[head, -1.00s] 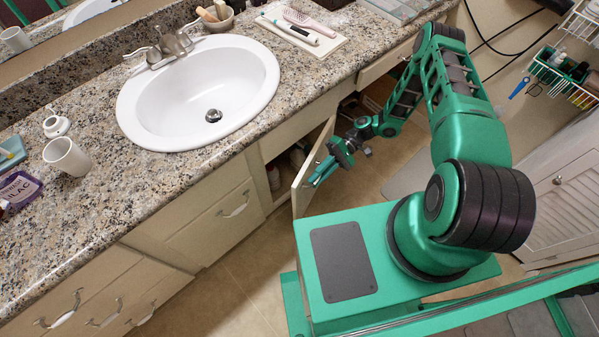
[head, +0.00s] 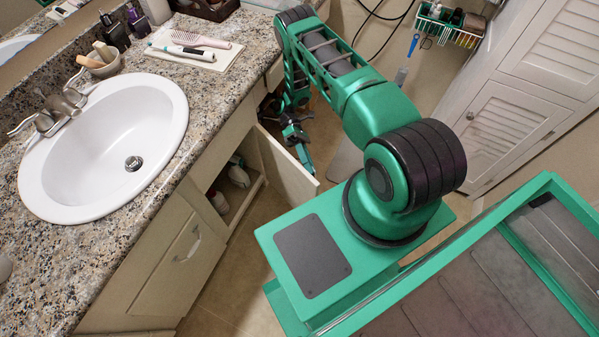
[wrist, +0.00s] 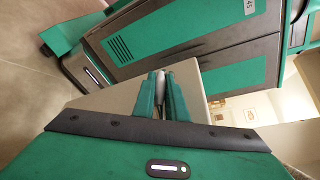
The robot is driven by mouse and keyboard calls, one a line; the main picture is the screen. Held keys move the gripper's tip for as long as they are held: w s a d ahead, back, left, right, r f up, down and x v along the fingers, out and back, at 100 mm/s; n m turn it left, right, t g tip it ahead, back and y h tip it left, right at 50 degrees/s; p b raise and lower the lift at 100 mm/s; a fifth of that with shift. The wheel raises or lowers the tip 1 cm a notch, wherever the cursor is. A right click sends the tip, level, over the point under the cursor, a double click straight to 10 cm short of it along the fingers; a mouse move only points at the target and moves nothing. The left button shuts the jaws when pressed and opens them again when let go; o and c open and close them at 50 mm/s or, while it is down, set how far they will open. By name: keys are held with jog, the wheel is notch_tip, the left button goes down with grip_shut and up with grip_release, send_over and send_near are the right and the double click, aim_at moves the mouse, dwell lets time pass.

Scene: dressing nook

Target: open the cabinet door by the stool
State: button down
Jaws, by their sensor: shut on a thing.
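The cream cabinet door (head: 283,172) under the sink counter stands swung out wide from its opening, and bottles show inside. My gripper (head: 303,158) is at the door's outer face, near its free edge. In the wrist view, my green fingers (wrist: 161,92) are shut on a small pale metal piece, which looks like the door handle (wrist: 160,80). The pale door panel (wrist: 112,97) lies right behind the fingers. Most of the handle is hidden by the fingers. I cannot make out a stool in any view.
The open cabinet (head: 233,190) holds white bottles (head: 238,175). The granite counter (head: 105,255) with a white sink (head: 75,170) runs along the left. A louvred white cabinet (head: 500,130) stands at the right. My base is close to the door's lower edge.

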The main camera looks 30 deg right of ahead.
jog(key=shift+w+d+n+h, duration=0.3)
jog(key=shift+d+h, duration=0.1)
jog(key=shift+d, duration=0.1)
jog(key=c, duration=2.1)
grip_release()
